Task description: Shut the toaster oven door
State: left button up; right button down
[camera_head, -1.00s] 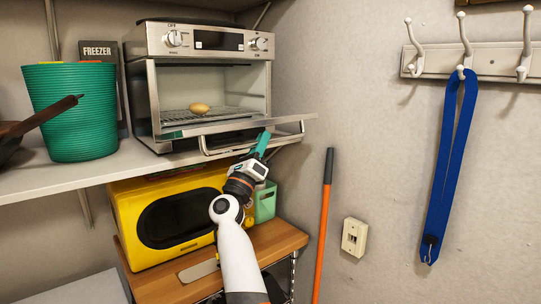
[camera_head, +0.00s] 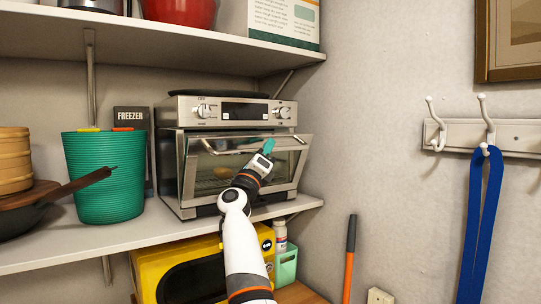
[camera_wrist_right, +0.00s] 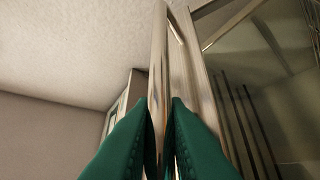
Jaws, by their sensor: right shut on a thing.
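The toaster oven (camera_head: 222,113) stands on the shelf, with its knobs and dark display along the top front. Its glass door (camera_head: 282,170) is tilted up most of the way, with a gap at the top. A pale yellow-brown item shows dimly behind the glass. My right gripper (camera_head: 268,147) is at the door's upper edge, by the handle (camera_head: 222,147). In the right wrist view its green fingers (camera_wrist_right: 163,130) are closed around a shiny metal bar (camera_wrist_right: 158,70), with the glass at the right. My left gripper is not in view.
A green ribbed bin (camera_head: 103,178) and a pan (camera_head: 40,208) stand left of the oven. A yellow microwave (camera_head: 185,270) and a light green container (camera_head: 287,265) are below the shelf. A wall meets the shelf's right end.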

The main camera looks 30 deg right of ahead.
aim_at(255, 141)
jog(key=w+r+n+y+p, duration=0.1)
jog(key=w+r+n+t+y+p, duration=0.1)
jog(key=w+n+p, duration=0.1)
jog(key=w+r+n+y+p, duration=0.1)
jog(key=shift+w+a+n+t+y+p, duration=0.2)
jog(key=shift+n+t+y+p, duration=0.1)
jog(key=shift+t+y, duration=0.1)
jog(key=shift+w+r+n+y+p, duration=0.1)
jog(key=shift+w+n+y+p, duration=0.3)
jog(key=shift+w+n+p, duration=0.25)
jog(key=shift+w+n+y, duration=0.35)
jog(key=shift+w+y, duration=0.05)
jog(key=shift+w, duration=0.2)
jog(key=c, duration=1.4)
grip_release()
jog(key=shift+a, duration=0.1)
jog(key=shift+c, duration=0.2)
jog(key=shift+a, duration=0.1)
